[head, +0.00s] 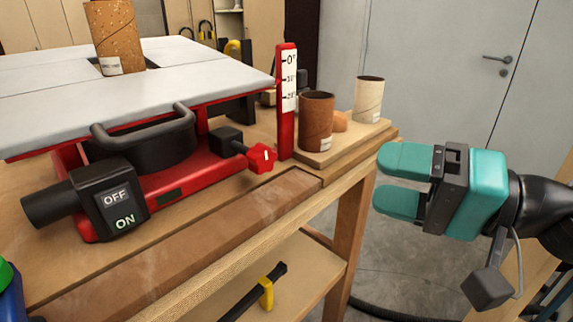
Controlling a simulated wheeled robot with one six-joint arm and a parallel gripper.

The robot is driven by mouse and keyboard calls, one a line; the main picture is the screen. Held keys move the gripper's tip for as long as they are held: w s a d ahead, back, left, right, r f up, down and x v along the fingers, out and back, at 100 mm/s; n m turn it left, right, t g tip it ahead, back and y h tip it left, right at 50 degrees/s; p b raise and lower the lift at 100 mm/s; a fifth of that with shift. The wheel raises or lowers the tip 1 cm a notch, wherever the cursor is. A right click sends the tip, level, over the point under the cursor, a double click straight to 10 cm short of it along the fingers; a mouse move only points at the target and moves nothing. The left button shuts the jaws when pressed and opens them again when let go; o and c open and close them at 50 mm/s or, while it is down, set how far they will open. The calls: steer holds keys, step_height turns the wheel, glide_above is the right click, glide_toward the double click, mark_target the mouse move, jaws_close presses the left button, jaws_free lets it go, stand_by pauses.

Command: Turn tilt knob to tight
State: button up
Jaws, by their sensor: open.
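The tilt knob (261,158) is a red lobed knob with a white mark, on a black clamp block (227,141) at the right end of the red machine base. An upright red tilt scale (287,100) with a white angle strip stands just behind and to the right of it. My gripper (380,183) has teal fingers and is open and empty. It is to the right of the knob, past the bench edge, with its fingers pointing left. Nothing hides the knob.
The sander's grey table (140,85) is tilted above the red base. An OFF/ON switch box (110,200) is at front left. Two cardboard tubes, brown (316,120) and pale (367,99), stand on a board right of the scale. The bench front (240,215) is clear.

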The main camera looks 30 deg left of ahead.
steer(key=s+f+n+t+b, duration=0.1)
steer(key=s+n+t+b, duration=0.2)
steer(key=s+n+t, duration=0.3)
steer(key=n+p, duration=0.2)
steer(key=p, duration=1)
glide_toward(267, 162)
steer(key=x, duration=0.9)
steer(key=shift+a+r, duration=0.15)
steer(key=shift+a, duration=0.05)
steer(key=shift+w+a, duration=0.1)
steer(key=shift+a, duration=0.35)
